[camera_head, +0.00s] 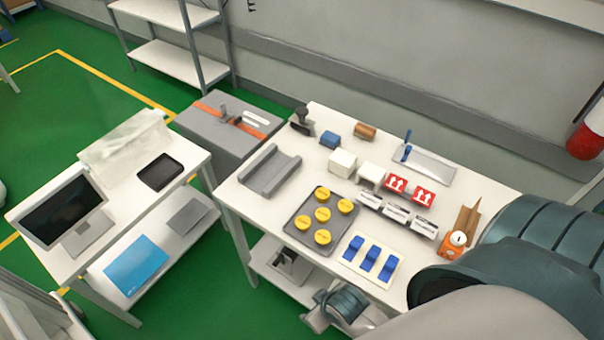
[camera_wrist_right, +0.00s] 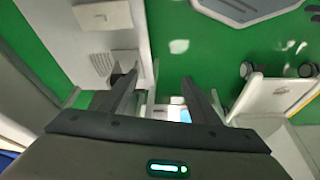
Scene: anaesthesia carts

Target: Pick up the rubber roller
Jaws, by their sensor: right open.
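A small tool with an upright blue handle (camera_head: 407,146) stands at the left end of a shallow metal tray (camera_head: 430,168) at the back of the white table. It looks like the rubber roller, but its working end is too small to make out clearly. My right gripper (camera_wrist_right: 160,83) shows in the right wrist view with its two dark fingers apart and nothing between them. That view looks down over green floor and white furniture, and the roller is not in it. My left gripper is not in view.
On the white table (camera_head: 230,190), a dark tray (camera_head: 312,244) holds several yellow discs. Nearby are white boxes (camera_head: 342,162), a black handled tool (camera_head: 302,122), blue pieces on a board (camera_head: 392,280) and an orange device (camera_head: 456,246). My large arm link covers the right front.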

